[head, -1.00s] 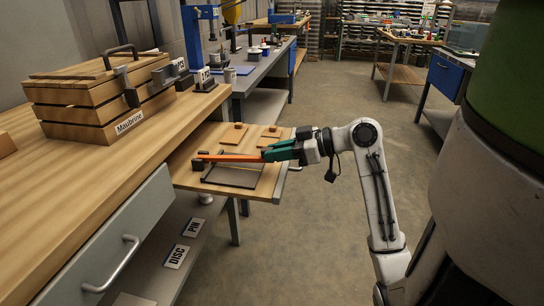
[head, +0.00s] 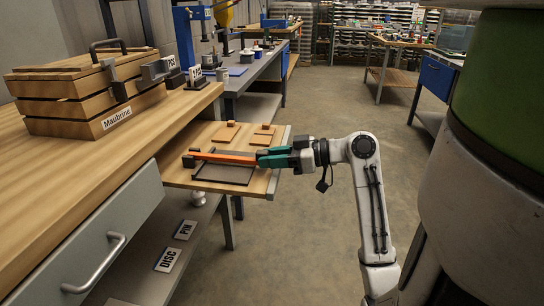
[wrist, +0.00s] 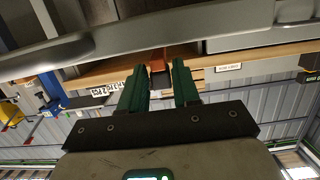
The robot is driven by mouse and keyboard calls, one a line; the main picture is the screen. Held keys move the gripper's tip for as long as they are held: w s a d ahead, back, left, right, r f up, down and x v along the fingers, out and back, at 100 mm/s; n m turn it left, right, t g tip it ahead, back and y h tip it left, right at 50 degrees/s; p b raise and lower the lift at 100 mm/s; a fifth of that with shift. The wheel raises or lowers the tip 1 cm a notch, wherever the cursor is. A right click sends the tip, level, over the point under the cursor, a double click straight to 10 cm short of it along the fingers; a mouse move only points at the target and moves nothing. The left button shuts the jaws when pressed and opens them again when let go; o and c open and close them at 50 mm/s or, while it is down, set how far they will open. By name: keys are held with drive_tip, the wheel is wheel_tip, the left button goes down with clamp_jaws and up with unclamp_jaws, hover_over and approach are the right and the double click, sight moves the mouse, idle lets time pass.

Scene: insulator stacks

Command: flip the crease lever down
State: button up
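The crease lever looks to be the orange bar (head: 232,157) in the head view. It runs from a dark block (head: 189,161) at its left end, over a thin dark frame (head: 222,175) on a wooden board. It lies close to level; I cannot tell how far above the board it is. My gripper (head: 262,159) is at its right end, with green fingers. In the wrist view the fingers stand apart, with the orange bar (wrist: 158,68) filling most of the gap between them. They look shut on it, and hide that end.
The wooden board (head: 266,182) juts out beside the bench (head: 40,190). Two small wooden blocks (head: 225,134) (head: 263,135) lie at its back. A slatted crate (head: 85,100) stands on the bench. A drawer (head: 105,232) is at the front left. The floor to the right is open.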

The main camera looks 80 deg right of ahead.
drive_tip(key=shift+o, duration=1.4)
drive_tip(key=shift+r, duration=0.1)
drive_tip(key=p+v, duration=0.2)
drive_tip(key=v, duration=0.8)
drive_tip(key=shift+s, duration=0.4)
